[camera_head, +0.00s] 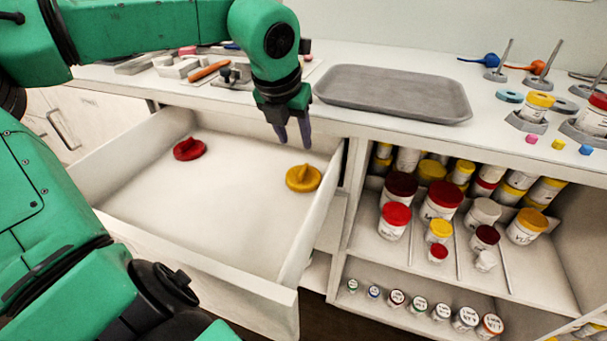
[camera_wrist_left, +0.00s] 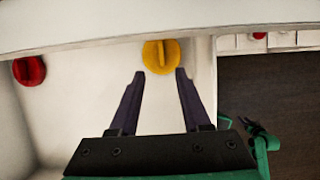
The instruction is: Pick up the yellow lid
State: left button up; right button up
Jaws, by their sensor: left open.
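The yellow lid (camera_head: 303,178) lies in the open white drawer (camera_head: 215,200), near its right wall. It is round with a raised ridge across its top. My left gripper (camera_head: 293,144) points down above the drawer, a little behind and above the yellow lid, and is empty. In the left wrist view the yellow lid (camera_wrist_left: 161,56) shows just beyond the two open fingertips (camera_wrist_left: 160,72), roughly midway between them and apart from them. My right gripper is not in view.
A red lid (camera_head: 189,149) lies at the drawer's left; it also shows in the wrist view (camera_wrist_left: 29,70). The drawer's walls stand around both lids. A grey tray (camera_head: 393,92) is on the counter behind. Shelves with several jars (camera_head: 395,220) are to the right.

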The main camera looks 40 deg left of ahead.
aim_at(304, 167)
pick_arm(q)
jog(key=b+x, duration=0.1)
jog(key=x, duration=1)
jog(key=shift+w+f, duration=0.3)
jog(key=shift+s+r, duration=0.1)
jog(key=shift+r, duration=0.05)
jog(key=shift+c, duration=0.9)
grip_shut()
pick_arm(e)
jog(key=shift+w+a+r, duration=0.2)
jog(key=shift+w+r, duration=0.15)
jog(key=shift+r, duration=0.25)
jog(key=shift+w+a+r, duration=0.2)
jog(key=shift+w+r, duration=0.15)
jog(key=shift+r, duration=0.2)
